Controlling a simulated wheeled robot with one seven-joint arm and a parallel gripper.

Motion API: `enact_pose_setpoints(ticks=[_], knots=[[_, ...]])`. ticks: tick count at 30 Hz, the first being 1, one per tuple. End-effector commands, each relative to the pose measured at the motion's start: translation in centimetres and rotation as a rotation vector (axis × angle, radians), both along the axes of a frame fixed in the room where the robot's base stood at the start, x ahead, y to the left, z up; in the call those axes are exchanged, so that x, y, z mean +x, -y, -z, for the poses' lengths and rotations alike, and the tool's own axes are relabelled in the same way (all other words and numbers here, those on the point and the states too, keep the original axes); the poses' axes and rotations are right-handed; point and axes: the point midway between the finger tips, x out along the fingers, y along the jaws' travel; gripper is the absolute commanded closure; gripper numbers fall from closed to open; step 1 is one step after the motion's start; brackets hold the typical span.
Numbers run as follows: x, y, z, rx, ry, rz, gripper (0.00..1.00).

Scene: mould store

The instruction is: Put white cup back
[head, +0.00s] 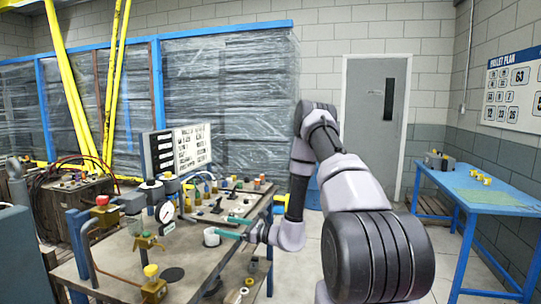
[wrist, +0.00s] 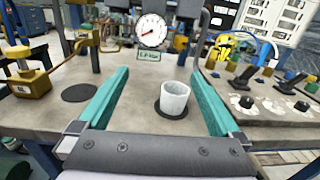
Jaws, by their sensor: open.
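The white cup (head: 211,238) stands upright on the workbench. In the wrist view the cup (wrist: 174,100) sits on a dark round spot (wrist: 160,112) and shows between my two teal fingers, closer to the right one. My gripper (wrist: 158,72) is open, its fingers spread on either side of the cup with nothing gripped. In the head view my gripper (head: 224,227) reaches in from the right at the cup. A second dark round spot (wrist: 79,92) lies bare to the left; it also shows in the head view (head: 174,274).
A pressure gauge (wrist: 151,30) stands behind the cup. A brass fitting (wrist: 27,75) is at the left. Black levers and knobs (wrist: 270,85) stand on a panel to the right. A blue table (head: 475,188) stands far right.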

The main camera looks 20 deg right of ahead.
Motion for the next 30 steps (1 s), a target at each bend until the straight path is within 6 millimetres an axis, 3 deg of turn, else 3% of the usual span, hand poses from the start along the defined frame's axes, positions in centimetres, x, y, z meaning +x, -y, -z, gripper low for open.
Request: enact_pose_setpoints(ticks=[1, 3, 6, 12, 20, 30], knots=[[-0.3, -1.1, -3.0, -0.036, 0.044, -0.073, 0.00], [-1.6, -2.5, -6.7, -0.094, 0.092, -0.185, 0.00], [-4.0, -4.4, -11.1, -0.193, 0.159, -0.338, 0.00], [-10.0, -6.5, -18.1, -0.435, 0.281, -0.602, 0.00], [-18.0, -5.9, -24.0, -0.828, 0.437, -0.844, 0.00], [-26.2, -1.0, -29.6, -1.423, 0.639, -0.946, 0.00]])
